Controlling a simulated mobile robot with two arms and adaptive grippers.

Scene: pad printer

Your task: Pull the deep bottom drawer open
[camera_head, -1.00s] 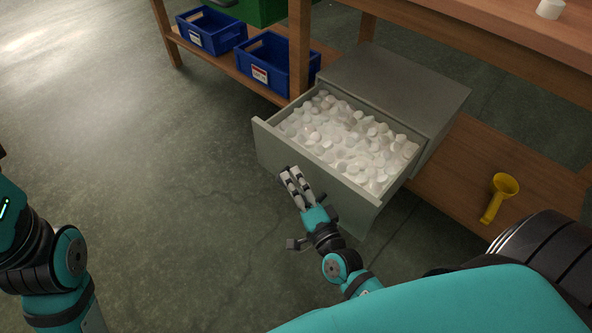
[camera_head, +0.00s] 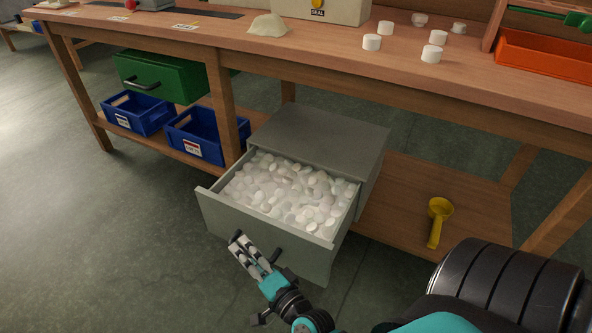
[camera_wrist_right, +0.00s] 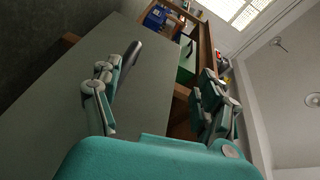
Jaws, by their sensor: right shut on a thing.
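The deep bottom drawer (camera_head: 268,236) stands well open from its grey cabinet (camera_head: 325,135) under the bench. It is filled with small white caps (camera_head: 290,190). My right gripper (camera_head: 247,250) is at the outer face of the drawer front and is shut on the drawer handle, which the fingers mostly hide in the head view. In the right wrist view, the dark handle bar (camera_wrist_right: 130,58) shows beside the left finger of my right gripper (camera_wrist_right: 155,92), against the grey drawer front (camera_wrist_right: 60,105). My left gripper is not in view.
Blue bins (camera_head: 195,138) and a green drawer (camera_head: 160,77) are left of the cabinet. A yellow scoop (camera_head: 438,218) lies on the lower shelf at right. White caps (camera_head: 372,42) and an orange tray (camera_head: 545,58) are on the bench top. The floor before the drawer is clear.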

